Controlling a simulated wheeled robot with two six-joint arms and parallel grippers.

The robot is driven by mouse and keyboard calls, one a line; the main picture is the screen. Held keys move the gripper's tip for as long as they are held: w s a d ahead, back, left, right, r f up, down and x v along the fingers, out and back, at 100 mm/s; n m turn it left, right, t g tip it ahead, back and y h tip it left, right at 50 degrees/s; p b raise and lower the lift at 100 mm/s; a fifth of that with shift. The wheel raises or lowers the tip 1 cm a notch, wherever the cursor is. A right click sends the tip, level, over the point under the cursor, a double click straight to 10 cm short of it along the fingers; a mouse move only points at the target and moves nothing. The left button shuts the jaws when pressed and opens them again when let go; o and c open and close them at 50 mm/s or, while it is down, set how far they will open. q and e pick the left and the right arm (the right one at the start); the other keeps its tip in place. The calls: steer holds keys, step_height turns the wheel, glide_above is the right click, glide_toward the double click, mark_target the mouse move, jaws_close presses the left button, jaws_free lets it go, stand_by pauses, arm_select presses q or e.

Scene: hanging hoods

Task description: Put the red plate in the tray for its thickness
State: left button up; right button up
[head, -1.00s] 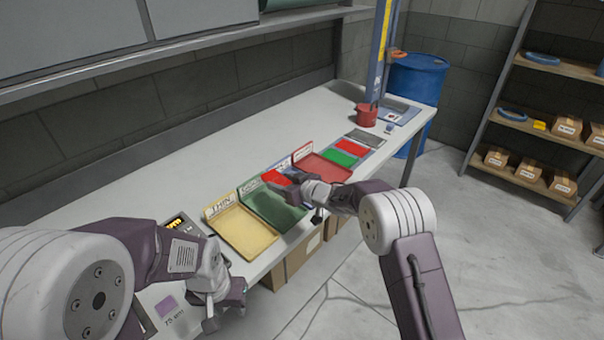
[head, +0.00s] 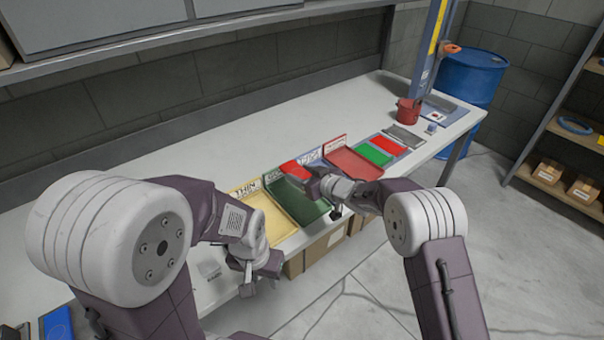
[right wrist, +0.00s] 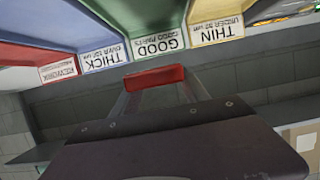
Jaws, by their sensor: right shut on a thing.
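My right gripper (head: 310,177) is shut on a red plate (head: 296,169), held above the back of the green tray, close to the blue tray. The plate also shows between the fingers in the right wrist view (right wrist: 155,77). The trays stand in a row: yellow THIN tray (head: 280,224), green GOOD tray (head: 300,197), blue THICK tray (head: 311,160), mostly hidden by my right gripper and the plate, and red REWORK tray (head: 353,162). Their labels read upside down in the right wrist view. My left gripper (head: 260,283) is low at the table's front edge; its opening is unclear.
Beyond the red tray lie a green plate (head: 375,153), another red plate (head: 389,146) and a grey pad (head: 404,137). A red pot (head: 408,111) stands by a blue post (head: 432,50). Cardboard boxes (head: 318,252) sit below the front edge. The table's back strip is clear.

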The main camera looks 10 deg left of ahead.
mark_target(301, 202)
step_height(301, 202, down, 9)
steer(key=b, duration=0.6)
steer(key=shift+r+b, duration=0.2)
steer(key=shift+b, duration=0.1)
steer(key=shift+a+f, duration=0.1)
steer(key=shift+f, duration=0.15)
steer(key=shift+r, duration=0.1)
steer(key=shift+f+b, duration=0.3)
steer(key=shift+f, duration=0.35)
steer(key=o, duration=1.6)
steer(key=shift+s, duration=0.1)
steer(key=v, duration=0.9)
